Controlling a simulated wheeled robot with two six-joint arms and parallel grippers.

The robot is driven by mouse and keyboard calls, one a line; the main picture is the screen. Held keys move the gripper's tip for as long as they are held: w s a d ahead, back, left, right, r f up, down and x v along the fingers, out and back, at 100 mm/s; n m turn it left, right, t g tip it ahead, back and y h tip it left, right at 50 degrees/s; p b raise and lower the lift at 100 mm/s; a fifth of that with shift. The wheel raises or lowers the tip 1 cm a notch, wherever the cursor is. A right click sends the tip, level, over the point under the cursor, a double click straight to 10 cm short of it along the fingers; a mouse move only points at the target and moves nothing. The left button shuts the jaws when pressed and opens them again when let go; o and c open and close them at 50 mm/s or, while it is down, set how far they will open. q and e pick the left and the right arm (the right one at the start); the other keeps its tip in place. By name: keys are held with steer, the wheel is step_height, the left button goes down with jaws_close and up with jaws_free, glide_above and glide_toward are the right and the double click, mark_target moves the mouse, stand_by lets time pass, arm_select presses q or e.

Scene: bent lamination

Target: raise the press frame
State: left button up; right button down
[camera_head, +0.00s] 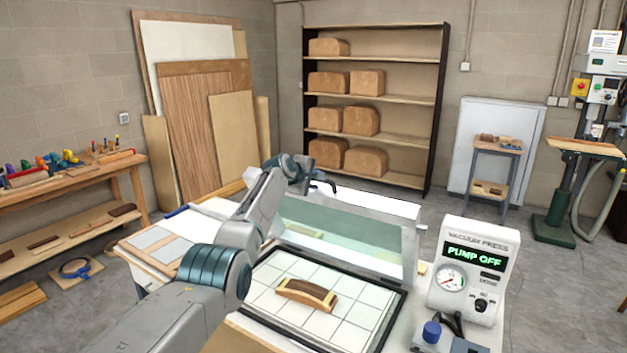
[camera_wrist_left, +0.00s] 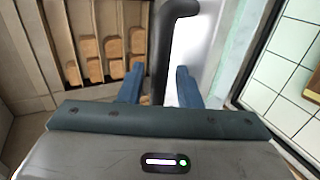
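The press frame (camera_head: 402,250), with its clear greenish sheet, stands tilted up along the back of the vacuum press. Its black handle (camera_head: 326,184) is at the top edge and also shows in the left wrist view (camera_wrist_left: 161,50). My left gripper (camera_head: 309,181) is at this handle. In the left wrist view, its blue fingers (camera_wrist_left: 160,84) stand apart, one on each side of the handle, with gaps showing. The press bed (camera_head: 262,300) has a white grid. A bent wooden piece between forms (camera_head: 307,294) lies on it. My right gripper is not seen.
The control box (camera_head: 473,270) at the right reads "PUMP OFF". A blue-capped part (camera_head: 432,331) stands in front of it. Flat sheets (camera_head: 160,245) lie on the table left of the press. A shelf with wooden blocks (camera_head: 378,100) is behind.

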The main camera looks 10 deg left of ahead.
arm_select(q)
steer(key=shift+s, duration=0.1)
steer(key=shift+b+v, duration=0.65)
steer(key=shift+v, duration=0.1)
steer(key=b+v, duration=0.3)
steer(key=v, duration=0.6)
steer(key=shift+b, duration=0.4)
